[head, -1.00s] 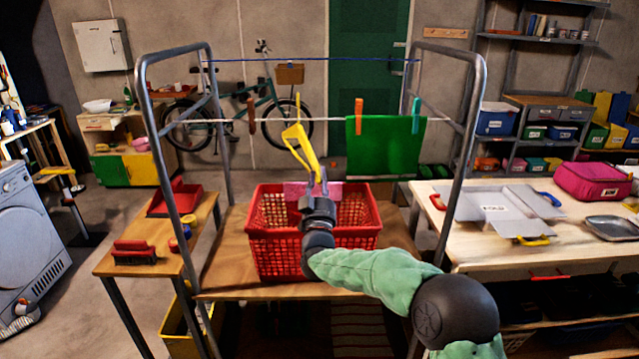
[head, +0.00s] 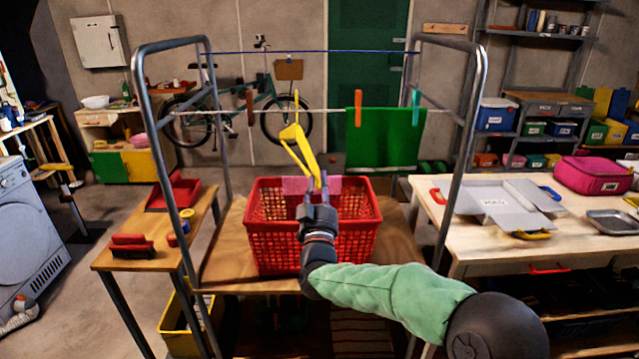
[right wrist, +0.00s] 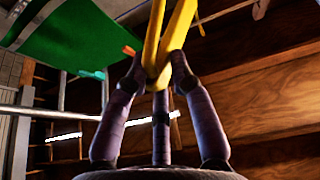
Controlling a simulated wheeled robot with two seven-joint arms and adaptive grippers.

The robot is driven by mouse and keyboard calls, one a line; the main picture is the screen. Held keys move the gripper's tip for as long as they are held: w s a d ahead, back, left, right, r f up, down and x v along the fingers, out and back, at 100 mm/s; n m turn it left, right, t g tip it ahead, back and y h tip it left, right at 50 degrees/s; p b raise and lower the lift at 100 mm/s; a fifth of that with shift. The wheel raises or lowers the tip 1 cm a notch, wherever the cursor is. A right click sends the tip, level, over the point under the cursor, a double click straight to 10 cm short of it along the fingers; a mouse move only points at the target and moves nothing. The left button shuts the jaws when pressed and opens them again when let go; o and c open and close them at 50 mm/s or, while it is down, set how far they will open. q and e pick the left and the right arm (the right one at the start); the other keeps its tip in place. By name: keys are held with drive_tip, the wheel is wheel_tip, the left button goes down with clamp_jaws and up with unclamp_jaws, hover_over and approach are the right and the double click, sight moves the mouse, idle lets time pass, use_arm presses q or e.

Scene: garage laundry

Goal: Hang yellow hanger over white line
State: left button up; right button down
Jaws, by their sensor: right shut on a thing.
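The yellow hanger (head: 305,152) is in my right gripper (head: 318,182), which is shut on its lower end. The hanger stands tilted, with its hook up at the height of the white line (head: 330,111). In the head view the hook top shows just above the line; I cannot tell whether it is over the line or only in front of it. In the right wrist view the fingers (right wrist: 160,72) close on the hanger (right wrist: 172,35). My left gripper is not in view.
A green cloth (head: 384,145) hangs on the line right of the hanger, with an orange peg (head: 358,108) and a teal peg (head: 416,105). A brown peg (head: 250,107) is to the left. A blue line (head: 330,52) runs above. A red basket (head: 275,240) stands below.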

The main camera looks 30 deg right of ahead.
drive_tip(key=shift+s+a+f, duration=0.1)
drive_tip(key=shift+s+f, duration=0.05)
drive_tip(key=shift+f, duration=0.5)
drive_tip(key=shift+s+a+f, duration=0.1)
drive_tip(key=shift+s+f, duration=0.1)
drive_tip(key=shift+f, duration=0.5)
drive_tip(key=shift+s+a+f, duration=0.1)
drive_tip(key=shift+s+f, duration=0.05)
drive_tip(key=shift+f, duration=0.5)
drive_tip(key=c, duration=1)
unclamp_jaws()
drive_tip(key=shift+f, duration=0.1)
drive_tip(key=v, duration=1.2)
